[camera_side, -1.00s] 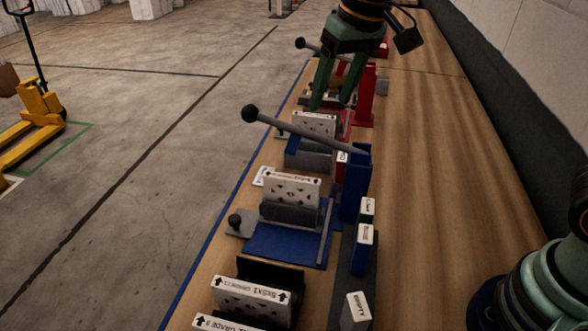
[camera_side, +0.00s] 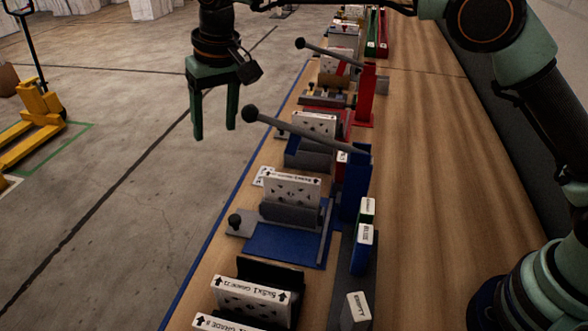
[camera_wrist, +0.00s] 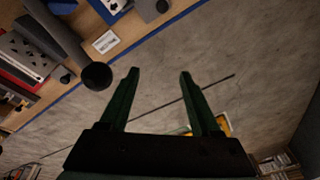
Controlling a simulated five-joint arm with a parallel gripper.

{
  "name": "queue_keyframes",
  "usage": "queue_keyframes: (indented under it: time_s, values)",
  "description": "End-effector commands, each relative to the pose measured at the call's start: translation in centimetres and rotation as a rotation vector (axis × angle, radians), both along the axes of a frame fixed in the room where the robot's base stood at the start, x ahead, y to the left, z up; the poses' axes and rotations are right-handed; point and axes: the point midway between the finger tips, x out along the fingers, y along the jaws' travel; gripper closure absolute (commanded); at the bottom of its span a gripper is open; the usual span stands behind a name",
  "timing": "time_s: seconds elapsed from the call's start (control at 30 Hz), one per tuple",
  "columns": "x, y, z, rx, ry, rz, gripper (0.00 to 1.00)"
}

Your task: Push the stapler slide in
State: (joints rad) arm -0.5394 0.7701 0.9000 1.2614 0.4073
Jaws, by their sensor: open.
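The blue stapler station has a blue base (camera_side: 285,245), an upright blue post (camera_side: 355,185) and a grey lever (camera_side: 300,129) with a black ball end, raised toward the left. Its grey slide (camera_side: 243,229) carries a black knob (camera_side: 235,221) and sticks out left of the base. A white boxed filter (camera_side: 292,190) stands upright on it. My gripper (camera_side: 214,133) is open and empty, fingers down, left of the ball end in the side view. In the wrist view the open fingers (camera_wrist: 159,75) have only floor between them; a lever's black ball (camera_wrist: 97,75) is to their left.
A red stapler station (camera_side: 366,95) with its own lever stands farther back. More boxed filters (camera_side: 252,296) stand at the near end, and small labelled boxes (camera_side: 362,248) right of the blue base. The wooden bench (camera_side: 430,190) is clear on the right. A yellow pallet jack (camera_side: 40,105) is on the floor.

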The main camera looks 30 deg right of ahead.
Motion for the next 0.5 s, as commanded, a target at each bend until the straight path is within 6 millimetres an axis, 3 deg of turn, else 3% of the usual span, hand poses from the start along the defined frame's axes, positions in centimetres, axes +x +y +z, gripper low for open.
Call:
queue_keyframes:
  time_s: [0.03,0.13,0.27,0.5]
  values:
    - [-1.2,0.5,-2.2,-0.025,0.055,-0.025,0.36]
    - [-3.0,0.9,-5.2,-0.065,0.136,-0.084,0.36]
    - [-4.2,1.0,-7.1,-0.095,0.186,-0.126,0.36]
    - [-4.4,0.9,-9.8,-0.1,0.193,-0.132,0.36]
